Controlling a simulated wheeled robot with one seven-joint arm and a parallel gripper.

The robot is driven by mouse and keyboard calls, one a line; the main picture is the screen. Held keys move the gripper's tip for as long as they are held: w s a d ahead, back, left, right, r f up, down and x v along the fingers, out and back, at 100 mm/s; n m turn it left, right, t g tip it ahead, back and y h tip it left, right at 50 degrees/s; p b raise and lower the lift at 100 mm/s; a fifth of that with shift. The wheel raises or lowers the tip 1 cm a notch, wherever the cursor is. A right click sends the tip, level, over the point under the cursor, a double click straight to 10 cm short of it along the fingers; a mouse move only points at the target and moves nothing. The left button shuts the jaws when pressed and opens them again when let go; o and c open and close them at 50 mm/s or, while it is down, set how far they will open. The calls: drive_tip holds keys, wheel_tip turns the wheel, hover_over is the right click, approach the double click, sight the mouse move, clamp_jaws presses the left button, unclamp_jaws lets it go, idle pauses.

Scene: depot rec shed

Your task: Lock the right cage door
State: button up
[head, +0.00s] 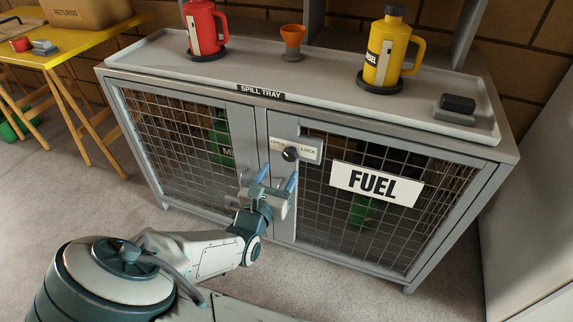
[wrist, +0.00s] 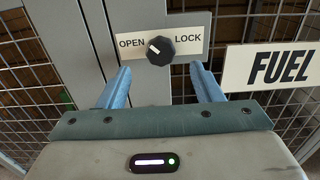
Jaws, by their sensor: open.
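The right cage door (head: 405,210) is a grey frame with wire mesh and a white FUEL sign (head: 377,184); it looks closed. Near its left edge is a white plate with OPEN on the left and LOCK on the right, carrying a black round knob (head: 290,154). In the wrist view the knob (wrist: 160,50) shows a white mark pointing up and left, toward OPEN. My gripper (head: 277,178) is open, its blue fingers apart just below and in front of the knob. In the wrist view my gripper (wrist: 161,82) has nothing between its fingers, and the knob lies beyond them.
The left cage door (head: 180,145) stands beside it. On the cabinet's spill tray (head: 250,68) are a red jug (head: 203,28), an orange funnel (head: 292,40), a yellow jug (head: 388,50) and a dark block (head: 457,104). A yellow table (head: 85,45) is at far left. Floor in front is clear.

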sight(288, 156)
drive_tip(key=b+x, duration=0.1)
drive_tip(key=x, duration=0.5)
drive_tip(key=shift+w+b, duration=0.15)
drive_tip(key=shift+b, duration=0.25)
drive_tip(key=shift+c, duration=0.2)
clamp_jaws()
